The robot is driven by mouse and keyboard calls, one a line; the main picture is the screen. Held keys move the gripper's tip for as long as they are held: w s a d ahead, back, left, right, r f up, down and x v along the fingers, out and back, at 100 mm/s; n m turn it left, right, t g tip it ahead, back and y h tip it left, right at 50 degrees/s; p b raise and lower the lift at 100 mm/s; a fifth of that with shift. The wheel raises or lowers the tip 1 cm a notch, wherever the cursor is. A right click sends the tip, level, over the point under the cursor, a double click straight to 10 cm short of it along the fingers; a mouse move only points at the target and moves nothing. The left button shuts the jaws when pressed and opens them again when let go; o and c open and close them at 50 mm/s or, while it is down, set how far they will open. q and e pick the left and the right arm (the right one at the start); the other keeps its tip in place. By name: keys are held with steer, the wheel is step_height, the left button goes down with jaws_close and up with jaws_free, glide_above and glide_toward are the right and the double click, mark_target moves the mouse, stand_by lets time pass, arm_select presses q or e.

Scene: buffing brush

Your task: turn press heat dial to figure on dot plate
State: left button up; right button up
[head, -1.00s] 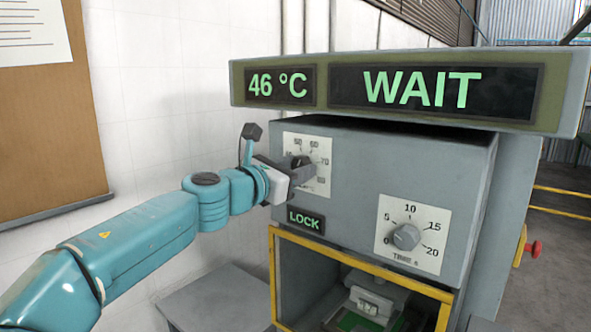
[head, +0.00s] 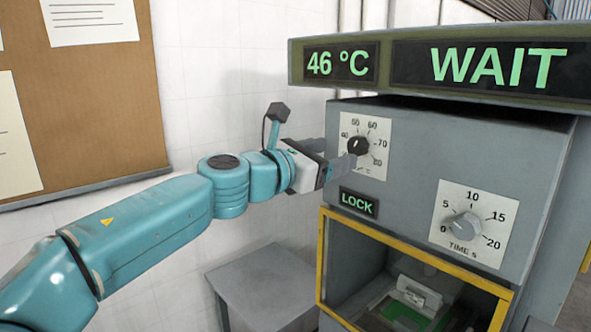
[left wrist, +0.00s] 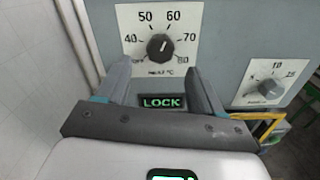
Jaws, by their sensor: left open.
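The heat dial (head: 358,146) is a black knob on a white scale plate on the press's grey front. It also shows in the left wrist view (left wrist: 160,47), where its light mark seems to point up and right, roughly between 60 and 70. My left gripper (head: 336,164) is open and empty, just in front of and below left of the dial. In the left wrist view its fingertips (left wrist: 155,74) are apart, below the dial and clear of it. I cannot pick out a dot plate with a figure. My right gripper is not in view.
The display (head: 443,65) reads 46 °C and WAIT. A lit LOCK sign (head: 359,203) sits below the heat dial. A grey time dial (head: 467,226) is at right. The yellow-framed opening (head: 323,262) holds a green part. A grey table (head: 262,283) stands left.

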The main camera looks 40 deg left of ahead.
arm_select(q)
steer(key=s+b, duration=0.1)
steer(key=s, duration=0.8)
steer(key=shift+s+a, duration=0.4)
